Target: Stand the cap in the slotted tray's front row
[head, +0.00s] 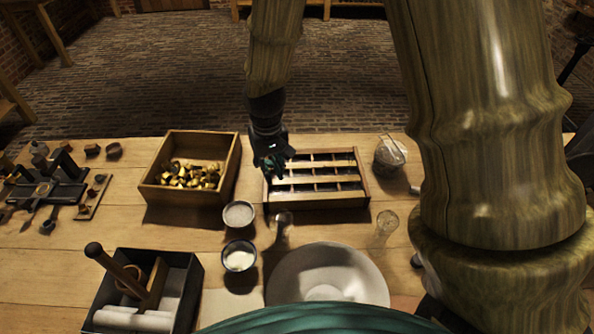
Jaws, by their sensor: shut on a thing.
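The slotted tray (318,203) is a wooden box on the table, right of centre, split by pale dividers into rows of dark compartments. My gripper (273,168), dark with teal parts, is at the tray's left end, over or just inside its left compartments. It is shut on the cap, which the fingers hide almost wholly. I cannot tell whether the cap touches the tray.
A wooden box of brassy pieces (168,143) stands left of the tray. Two small bowls (239,228), clear glass jars (387,221) and a large pale dish (345,280) stand in front. A lidded jar (388,158) is at right. A black caddy (185,300) is front left.

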